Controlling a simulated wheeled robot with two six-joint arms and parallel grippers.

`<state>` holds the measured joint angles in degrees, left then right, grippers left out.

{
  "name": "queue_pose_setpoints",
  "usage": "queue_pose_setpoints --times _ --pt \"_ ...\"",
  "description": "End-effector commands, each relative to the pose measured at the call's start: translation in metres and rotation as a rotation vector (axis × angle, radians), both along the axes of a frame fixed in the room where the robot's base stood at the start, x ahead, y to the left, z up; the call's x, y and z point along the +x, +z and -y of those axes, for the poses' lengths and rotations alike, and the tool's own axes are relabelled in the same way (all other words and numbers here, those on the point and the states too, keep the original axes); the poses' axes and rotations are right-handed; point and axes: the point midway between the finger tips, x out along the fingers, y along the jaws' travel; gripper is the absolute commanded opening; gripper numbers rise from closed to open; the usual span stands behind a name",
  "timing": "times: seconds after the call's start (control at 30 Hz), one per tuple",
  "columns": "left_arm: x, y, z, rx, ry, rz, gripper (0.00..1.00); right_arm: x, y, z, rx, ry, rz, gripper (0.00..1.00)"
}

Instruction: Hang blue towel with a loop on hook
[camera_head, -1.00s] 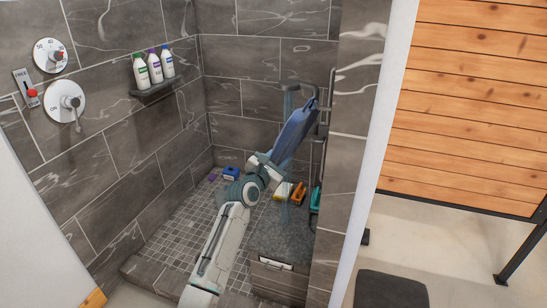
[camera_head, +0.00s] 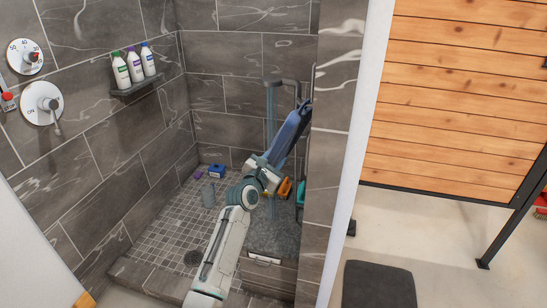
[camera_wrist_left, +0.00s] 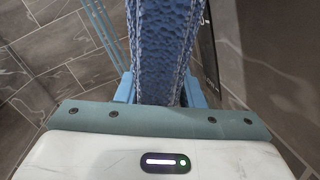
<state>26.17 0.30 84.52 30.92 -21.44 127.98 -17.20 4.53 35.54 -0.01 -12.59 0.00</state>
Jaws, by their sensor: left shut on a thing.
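The blue towel (camera_head: 288,135) hangs at a slant in the shower, its upper end close to the right wall edge. My left gripper (camera_head: 270,167) is shut on its lower part. The wrist view shows the towel's textured cloth (camera_wrist_left: 165,45) rising between the blue fingers (camera_wrist_left: 167,92). The towel's loop cannot be made out in either view. No hook can be told clearly; a thin dark upright bar (camera_head: 312,82) stands at the wall edge by the towel's upper end. My right gripper is not in view.
A shelf (camera_head: 138,87) with bottles is on the left wall. A grey bottle (camera_head: 208,194) and blue box (camera_head: 217,171) are on the tiled floor. Orange (camera_head: 285,188) and teal items sit behind my arm. A dark stool (camera_head: 380,285) stands outside.

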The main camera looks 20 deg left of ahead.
Motion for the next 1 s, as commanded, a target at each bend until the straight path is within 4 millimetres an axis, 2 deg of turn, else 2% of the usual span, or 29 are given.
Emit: queue_pose_setpoints --times 0.47,0.5,0.6,0.63,1.0 --pt "0.0001 0.0014 0.0001 -0.002 0.0 0.003 0.0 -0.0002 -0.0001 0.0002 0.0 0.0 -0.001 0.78" --pt "0.0001 0.0014 0.0001 -0.002 0.0 0.003 0.36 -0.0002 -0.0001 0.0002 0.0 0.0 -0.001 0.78" --pt "0.0 0.0012 0.0001 -0.001 0.0 0.002 0.56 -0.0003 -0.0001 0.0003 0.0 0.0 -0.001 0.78" --pt "0.0001 0.0011 0.0 -0.001 0.0 0.002 0.6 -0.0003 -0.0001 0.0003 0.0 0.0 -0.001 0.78" --pt "-0.0046 -0.0018 -0.0011 0.0 0.0 -0.002 0.6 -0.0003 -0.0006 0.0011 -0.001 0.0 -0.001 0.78"
